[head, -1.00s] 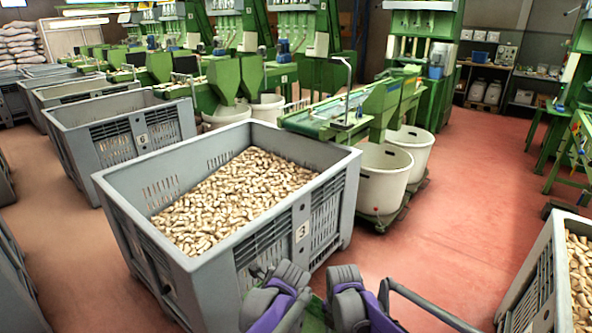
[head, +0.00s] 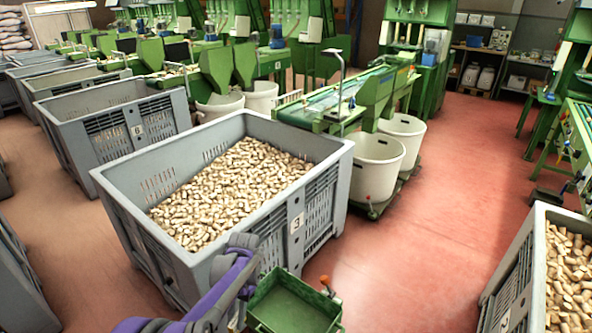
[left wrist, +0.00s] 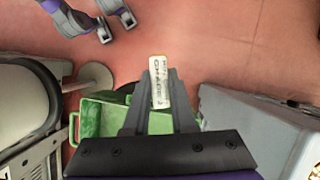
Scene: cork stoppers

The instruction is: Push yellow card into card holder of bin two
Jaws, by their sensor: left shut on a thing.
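In the left wrist view my left gripper (left wrist: 158,88) is shut on a small pale card with a yellow edge and dark print (left wrist: 159,72). The card stands up between the two grey fingers. In the head view my left arm (head: 225,275) bends at the bottom beside bin three; its fingers and the card cannot be made out there. Bin two (head: 533,262), a grey crate of corks, is at the right edge, with its number plate (head: 506,320) partly cut off. Its card holder cannot be made out.
Bin three (head: 190,255), full of corks, stands in the middle. White tubs (head: 367,168) stand behind under green machines.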

